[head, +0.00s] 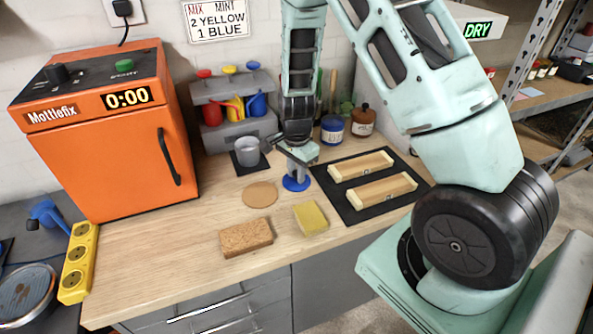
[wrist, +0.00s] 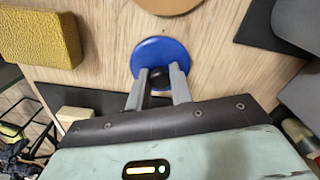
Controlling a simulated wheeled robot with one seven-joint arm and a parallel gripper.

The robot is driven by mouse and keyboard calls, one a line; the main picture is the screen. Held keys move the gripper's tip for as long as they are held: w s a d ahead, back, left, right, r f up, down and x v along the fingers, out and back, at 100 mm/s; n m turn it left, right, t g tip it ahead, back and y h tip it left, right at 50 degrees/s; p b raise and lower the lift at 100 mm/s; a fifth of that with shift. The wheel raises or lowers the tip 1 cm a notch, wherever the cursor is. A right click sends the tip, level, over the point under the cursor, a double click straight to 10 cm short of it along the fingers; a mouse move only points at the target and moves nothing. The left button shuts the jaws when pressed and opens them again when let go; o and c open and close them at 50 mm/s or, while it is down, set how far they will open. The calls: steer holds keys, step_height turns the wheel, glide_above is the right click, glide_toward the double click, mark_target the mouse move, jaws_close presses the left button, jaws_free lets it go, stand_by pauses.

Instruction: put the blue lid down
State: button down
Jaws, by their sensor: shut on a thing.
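The blue lid (head: 296,183) is a flat round disc with a dark knob at its middle. My gripper (head: 297,172) points down over it and is shut on its knob. In the wrist view the blue lid (wrist: 160,52) lies level between and beyond the fingertips of my gripper (wrist: 160,76). The lid is at or just above the wooden worktop (head: 170,245); I cannot tell whether it touches. It is between the cork disc (head: 260,194) and the black mat (head: 345,203) with two wooden moulds.
A yellow sponge (head: 310,218) and a brown cork block (head: 246,238) lie in front. A grey cup (head: 247,151) stands behind left on a dark pad. A blue jar (head: 332,130) and a brown jar (head: 363,120) stand behind. The orange oven (head: 110,135) is left; the front-left worktop is clear.

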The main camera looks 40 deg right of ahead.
steer(key=shift+f, duration=0.15)
steer(key=c, duration=1.2)
jaws_free()
steer(key=shift+c, duration=0.2)
step_height(320, 180, up, 12)
steer(key=b, duration=0.1)
steer(key=s+a+r+n+y, duration=0.1)
steer(key=s+a+r+n, duration=0.15)
steer(key=a+n, duration=0.4)
steer(key=s+a+r+n, duration=0.2)
steer(key=s+a+n, duration=0.15)
steer(key=a, duration=0.55)
steer(key=s+a+r+n, duration=0.1)
steer(key=s+a+n, duration=0.3)
steer(key=s+n, duration=0.3)
steer(key=s+a+r+n, duration=0.1)
steer(key=s+a+n, duration=0.4)
steer(key=s, duration=0.6)
steer(key=n, duration=0.2)
steer(key=shift+s+r+n, duration=0.15)
steer(key=shift+r+n, duration=0.15)
steer(key=shift+r, duration=0.1)
